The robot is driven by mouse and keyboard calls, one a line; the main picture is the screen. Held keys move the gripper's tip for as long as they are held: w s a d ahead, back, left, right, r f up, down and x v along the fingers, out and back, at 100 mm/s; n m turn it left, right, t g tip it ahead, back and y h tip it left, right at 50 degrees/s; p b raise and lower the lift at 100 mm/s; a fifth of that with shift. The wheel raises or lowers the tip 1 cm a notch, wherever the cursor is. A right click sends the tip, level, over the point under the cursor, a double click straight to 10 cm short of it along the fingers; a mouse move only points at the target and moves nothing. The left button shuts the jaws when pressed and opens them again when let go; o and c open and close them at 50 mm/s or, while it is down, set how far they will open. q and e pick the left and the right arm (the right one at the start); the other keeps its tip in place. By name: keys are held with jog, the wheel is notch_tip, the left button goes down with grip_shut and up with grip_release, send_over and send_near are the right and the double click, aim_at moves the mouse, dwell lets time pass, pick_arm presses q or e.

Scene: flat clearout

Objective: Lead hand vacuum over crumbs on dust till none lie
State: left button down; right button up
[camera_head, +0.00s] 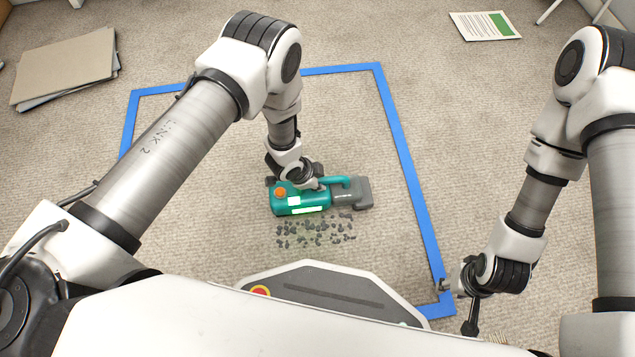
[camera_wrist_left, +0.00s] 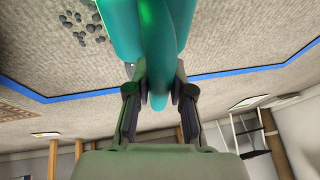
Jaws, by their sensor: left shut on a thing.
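The teal hand vacuum (camera_head: 286,206) with a grey nozzle end pointing right is on or just above the carpet inside the blue outline. My left gripper (camera_head: 312,184) is shut on its handle, which also shows between the fingers in the left wrist view (camera_wrist_left: 160,75). Some crumbs also show in the left wrist view (camera_wrist_left: 85,22). My right gripper (camera_head: 456,307) is open and empty near the outline's lower right corner.
Blue tape (camera_head: 408,165) marks an area on the beige carpet, mostly clear inside. Stacked cardboard sheets (camera_head: 65,68) lie at upper left. A paper with a green block (camera_head: 485,26) lies at upper right. Furniture legs stand at the far edge.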

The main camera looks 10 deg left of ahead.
pick_arm(q)
jog(key=shift+r+p, duration=1.95)
jog(key=shift+r, duration=0.65)
